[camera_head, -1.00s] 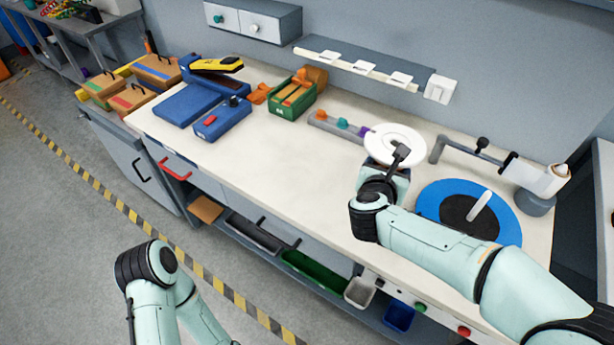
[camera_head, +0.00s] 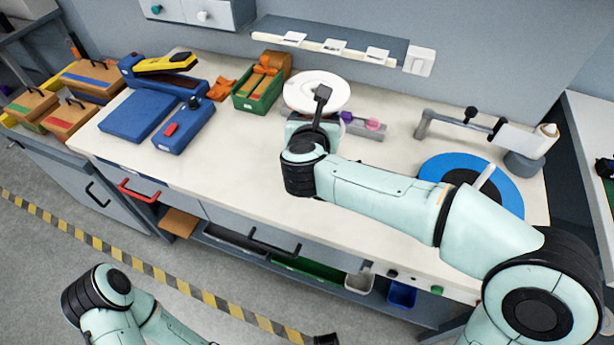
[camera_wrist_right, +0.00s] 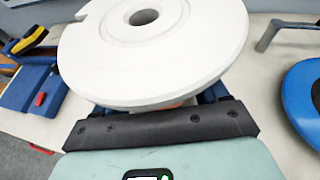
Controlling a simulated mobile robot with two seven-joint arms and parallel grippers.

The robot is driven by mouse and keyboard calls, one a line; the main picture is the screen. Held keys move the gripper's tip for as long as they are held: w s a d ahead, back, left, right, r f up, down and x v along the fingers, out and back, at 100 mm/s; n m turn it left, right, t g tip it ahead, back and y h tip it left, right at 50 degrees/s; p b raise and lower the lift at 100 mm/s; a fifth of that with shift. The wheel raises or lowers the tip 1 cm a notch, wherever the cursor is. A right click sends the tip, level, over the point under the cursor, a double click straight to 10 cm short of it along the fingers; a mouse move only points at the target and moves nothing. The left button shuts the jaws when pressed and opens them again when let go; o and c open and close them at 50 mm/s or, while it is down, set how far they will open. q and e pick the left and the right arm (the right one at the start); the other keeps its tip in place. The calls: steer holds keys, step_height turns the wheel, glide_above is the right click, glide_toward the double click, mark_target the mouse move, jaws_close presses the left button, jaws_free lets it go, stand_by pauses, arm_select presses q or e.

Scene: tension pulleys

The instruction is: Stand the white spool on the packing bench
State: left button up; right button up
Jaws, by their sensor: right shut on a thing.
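The white spool (camera_head: 318,91) is in my right gripper (camera_head: 312,118), above the bench and towards its back. It also shows in the wrist view (camera_wrist_right: 160,55), where its round flange with a dark centre hole fills the top. The flange faces mostly up. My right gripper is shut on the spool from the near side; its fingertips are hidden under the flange. The packing bench (camera_head: 240,170) has a pale top.
A blue disc with a peg (camera_head: 440,165) lies on the right, near a grey holder with a white roll (camera_head: 525,138). A green bin (camera_head: 258,97) and blue cases (camera_head: 140,115) stand left. The middle front is clear.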

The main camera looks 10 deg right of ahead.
steer(key=shift+f+b, duration=1.65)
steer(key=shift+f, duration=7.9)
steer(key=shift+f+b, duration=0.25)
steer(key=shift+b, duration=0.05)
steer(key=o, duration=1.6)
steer(key=shift+o, duration=0.2)
steer(key=shift+r, duration=0.1)
